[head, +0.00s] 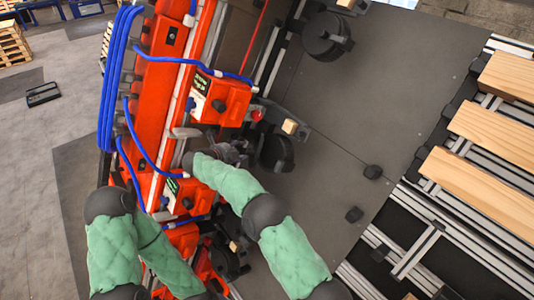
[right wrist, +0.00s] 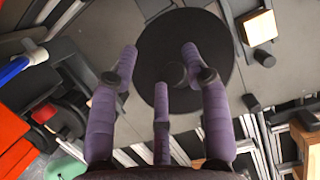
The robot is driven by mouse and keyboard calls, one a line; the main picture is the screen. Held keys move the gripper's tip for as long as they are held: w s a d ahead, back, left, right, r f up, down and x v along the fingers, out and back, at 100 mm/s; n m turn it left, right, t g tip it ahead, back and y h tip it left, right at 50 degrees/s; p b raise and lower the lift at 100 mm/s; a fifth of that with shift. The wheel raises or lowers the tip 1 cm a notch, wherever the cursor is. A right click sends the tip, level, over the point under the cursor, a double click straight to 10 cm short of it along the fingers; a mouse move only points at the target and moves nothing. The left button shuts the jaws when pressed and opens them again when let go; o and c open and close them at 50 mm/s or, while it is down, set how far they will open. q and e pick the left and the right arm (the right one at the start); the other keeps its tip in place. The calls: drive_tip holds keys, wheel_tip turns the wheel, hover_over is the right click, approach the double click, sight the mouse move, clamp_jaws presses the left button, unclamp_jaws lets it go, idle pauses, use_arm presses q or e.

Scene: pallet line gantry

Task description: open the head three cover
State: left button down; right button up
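Several round black covers show along the orange gantry in the head view: one at the top (head: 325,35), one in the middle (head: 277,153) and one lower down, partly hidden. I cannot read which head is number three. My right gripper (head: 235,152) is at the left of the middle cover. In the right wrist view its purple fingers (right wrist: 160,65) are spread in front of a black disc cover (right wrist: 212,45) with a small central knob (right wrist: 176,74). The fingers are open with nothing between them; I cannot tell whether they touch the disc. My left gripper is out of sight at the lower left.
Orange boxes (head: 221,99) with blue hoses (head: 120,60) line the gantry beside my right arm. A wooden block (head: 290,126) sits by the middle cover. Wooden planks (head: 480,190) lie on rails at the right. The dark plate (head: 390,80) between is mostly clear.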

drive_tip(key=s+a+r, duration=0.3)
drive_tip(key=a, duration=0.1)
drive_tip(key=shift+s+a+r, duration=0.2)
drive_tip(key=shift+s+a, duration=0.05)
drive_tip(key=shift+s, duration=0.05)
idle(0.4)
drive_tip(key=shift+s, duration=0.1)
drive_tip(key=s+d+r+b, duration=0.1)
drive_tip(key=s+r+b, duration=0.1)
drive_tip(key=s, duration=0.7)
drive_tip(key=shift+r+b, duration=0.15)
drive_tip(key=shift+b, duration=0.55)
